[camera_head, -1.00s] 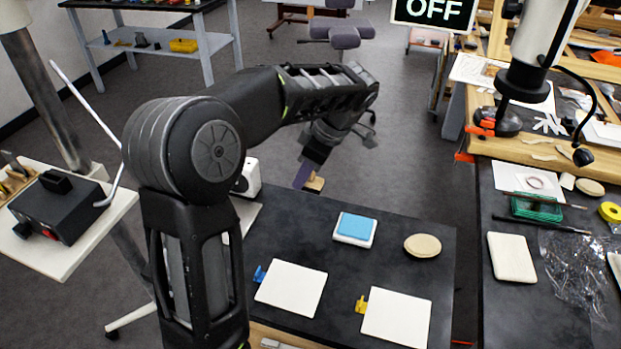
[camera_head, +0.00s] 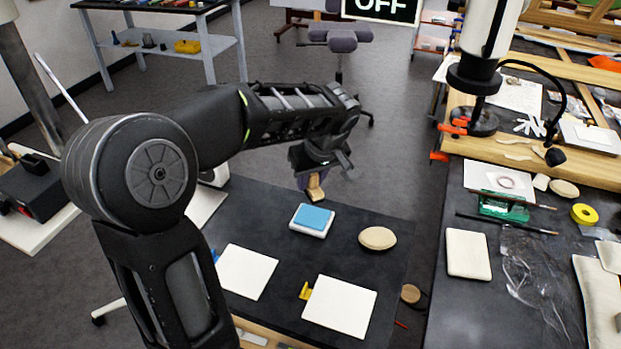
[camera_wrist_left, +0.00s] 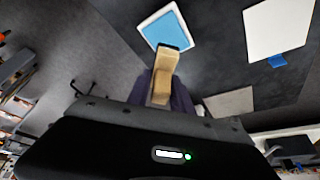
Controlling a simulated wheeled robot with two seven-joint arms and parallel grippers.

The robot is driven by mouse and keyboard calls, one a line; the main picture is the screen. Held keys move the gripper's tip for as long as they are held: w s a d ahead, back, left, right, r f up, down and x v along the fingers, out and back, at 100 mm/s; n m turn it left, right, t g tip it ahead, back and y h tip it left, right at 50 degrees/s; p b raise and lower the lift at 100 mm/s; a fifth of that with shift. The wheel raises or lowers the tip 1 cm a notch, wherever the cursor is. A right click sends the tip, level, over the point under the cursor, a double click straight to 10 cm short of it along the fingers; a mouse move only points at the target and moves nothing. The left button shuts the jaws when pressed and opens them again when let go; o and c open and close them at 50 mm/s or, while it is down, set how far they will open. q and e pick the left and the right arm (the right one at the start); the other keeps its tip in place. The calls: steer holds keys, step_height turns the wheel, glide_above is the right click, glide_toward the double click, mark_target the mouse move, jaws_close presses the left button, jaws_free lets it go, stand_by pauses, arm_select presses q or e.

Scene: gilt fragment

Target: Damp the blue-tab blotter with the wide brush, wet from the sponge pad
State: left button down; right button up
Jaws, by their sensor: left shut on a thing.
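My left gripper (camera_head: 312,176) is shut on the wide brush (camera_head: 315,188), which has a pale, wood-coloured body. The brush also shows in the left wrist view (camera_wrist_left: 165,72), pointing toward the sponge pad (camera_wrist_left: 168,28). The sponge pad (camera_head: 312,219) is blue in a white tray, just in front of the brush; I cannot tell whether they touch. The blue-tab blotter (camera_head: 247,272) is a white sheet lying nearer on the dark table. Its blue tab is partly hidden by my arm, but shows in the left wrist view (camera_wrist_left: 278,61). My right gripper is out of view.
A white blotter (camera_head: 341,306) with a yellow tab (camera_head: 305,291) lies to the right of the blue-tab one. A beige oval object (camera_head: 377,238) lies right of the pad. Another dark bench at the right holds tools, a tape roll (camera_head: 584,214) and a pale block (camera_head: 468,254).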

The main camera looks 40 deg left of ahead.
arm_select(q)
steer(key=shift+f, duration=0.1)
steer(key=shift+f+b, duration=1.9)
steer(key=shift+f, duration=1)
steer(key=shift+f+b, duration=0.5)
steer(key=shift+b, duration=0.05)
steer(key=shift+s+f, duration=0.1)
stand_by(0.9)
steer(key=shift+r+p, duration=1.9)
steer(key=shift+r, duration=1.7)
